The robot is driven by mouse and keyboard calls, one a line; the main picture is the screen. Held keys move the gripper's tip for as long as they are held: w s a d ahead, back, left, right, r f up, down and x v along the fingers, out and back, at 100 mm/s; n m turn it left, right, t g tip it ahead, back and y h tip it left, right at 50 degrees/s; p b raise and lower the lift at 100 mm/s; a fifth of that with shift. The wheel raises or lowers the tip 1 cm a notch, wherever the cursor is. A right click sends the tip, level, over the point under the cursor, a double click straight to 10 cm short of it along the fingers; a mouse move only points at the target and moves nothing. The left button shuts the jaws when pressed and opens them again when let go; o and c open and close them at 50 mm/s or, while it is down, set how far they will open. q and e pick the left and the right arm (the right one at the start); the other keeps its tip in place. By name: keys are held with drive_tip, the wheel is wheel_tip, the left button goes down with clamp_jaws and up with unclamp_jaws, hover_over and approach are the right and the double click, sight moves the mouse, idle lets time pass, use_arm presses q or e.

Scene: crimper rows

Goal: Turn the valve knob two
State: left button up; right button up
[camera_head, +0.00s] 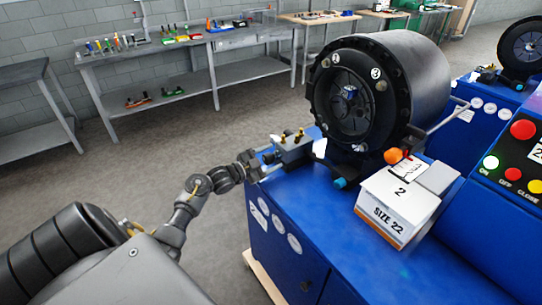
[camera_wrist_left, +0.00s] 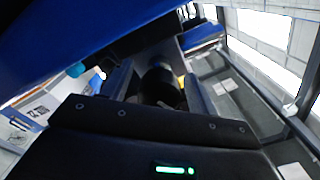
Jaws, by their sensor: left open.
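A small grey valve block (camera_head: 294,148) with brass-coloured fittings on top sits at the left edge of the blue crimper bench. My left gripper (camera_head: 266,164) reaches in from the left and is at the block's left side. In the left wrist view its two fingers (camera_wrist_left: 160,92) stand apart, with a dark round knob (camera_wrist_left: 160,82) between them. I cannot tell whether the fingers touch the knob. No number shows on the knob, so I cannot tell which valve knob it is. My right gripper is not in view.
The black crimper head (camera_head: 375,88) stands behind and right of the block. A white box marked SIZE 22 (camera_head: 396,207) sits on the blue bench (camera_head: 345,228). A control panel (camera_head: 515,160) with buttons is at the right. Grey workbenches (camera_head: 200,62) line the wall; the floor between is clear.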

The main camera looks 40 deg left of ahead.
use_arm(q)
drive_tip(key=shift+w+d, duration=0.15)
drive_tip(key=shift+w, duration=0.15)
drive_tip(key=c, duration=1)
